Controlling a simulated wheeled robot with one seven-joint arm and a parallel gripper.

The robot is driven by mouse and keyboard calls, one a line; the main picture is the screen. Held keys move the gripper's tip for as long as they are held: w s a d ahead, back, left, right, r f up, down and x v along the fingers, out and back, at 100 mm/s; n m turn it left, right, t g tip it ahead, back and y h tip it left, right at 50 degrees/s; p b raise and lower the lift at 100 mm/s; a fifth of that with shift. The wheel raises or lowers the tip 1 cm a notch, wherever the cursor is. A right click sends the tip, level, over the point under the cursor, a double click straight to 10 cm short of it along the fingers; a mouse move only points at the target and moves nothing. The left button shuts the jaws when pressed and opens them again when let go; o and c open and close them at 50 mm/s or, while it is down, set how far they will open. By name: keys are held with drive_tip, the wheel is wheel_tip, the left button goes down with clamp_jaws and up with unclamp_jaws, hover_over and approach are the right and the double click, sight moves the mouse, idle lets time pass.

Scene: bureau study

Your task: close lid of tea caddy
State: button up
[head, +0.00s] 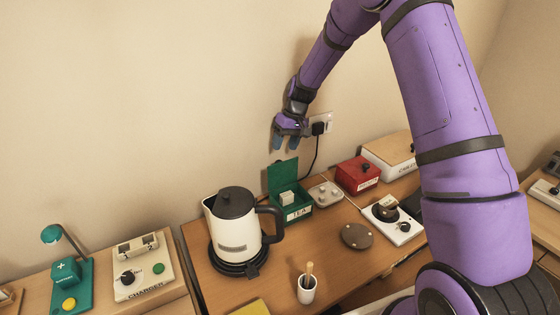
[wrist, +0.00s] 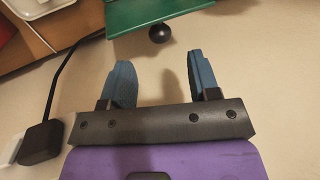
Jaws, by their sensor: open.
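The green tea caddy (head: 299,214), labelled TEA, stands on the desk against the wall, right of the kettle. Its green lid (head: 282,176) is raised upright at the back, and a pale block shows inside the box. My gripper (head: 285,143) is above and behind the raised lid, close to the wall, with its blue fingers pointing down. In the wrist view the two fingers (wrist: 157,80) are apart with nothing between them. The lid's edge (wrist: 150,18) and a dark round knob (wrist: 160,33) on it show just beyond the fingertips, not touching them.
A white kettle (head: 232,230) stands left of the caddy. A small metal tray (head: 325,194), a red box (head: 357,175) and a white box (head: 390,155) stand to its right. A black plug and cable (head: 318,129) hang from the wall socket near my gripper. A brown disc (head: 355,236) lies in front.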

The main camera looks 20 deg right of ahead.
sight(280, 171)
drive_tip(key=x, duration=0.6)
drive_tip(key=shift+s+f, duration=0.1)
drive_tip(key=shift+f, duration=0.15)
clamp_jaws()
